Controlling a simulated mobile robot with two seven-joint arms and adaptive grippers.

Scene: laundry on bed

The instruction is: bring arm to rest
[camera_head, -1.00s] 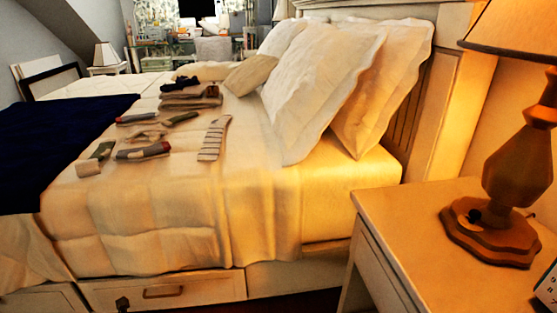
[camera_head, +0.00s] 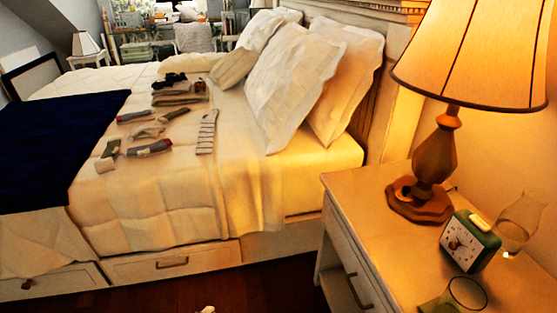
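Neither of my grippers can be made out in the head view. A small pale shape (camera_head: 207,309) shows at the bottom edge, too cut off to tell what it is. The bed (camera_head: 150,215) has a cream quilt and a dark blue blanket (camera_head: 55,145) at its left. Several rolled or folded socks (camera_head: 150,148) and a striped sock (camera_head: 206,132) lie flat on the quilt. A small stack of folded clothes (camera_head: 180,94) lies farther back.
A nightstand (camera_head: 365,215) at the right holds a lit lamp (camera_head: 435,165), a green alarm clock (camera_head: 470,241), a clear glass (camera_head: 518,222) and a greenish glass (camera_head: 462,295). Pillows (camera_head: 297,80) lean at the headboard. Dark floor (camera_head: 265,285) lies open between bed and nightstand.

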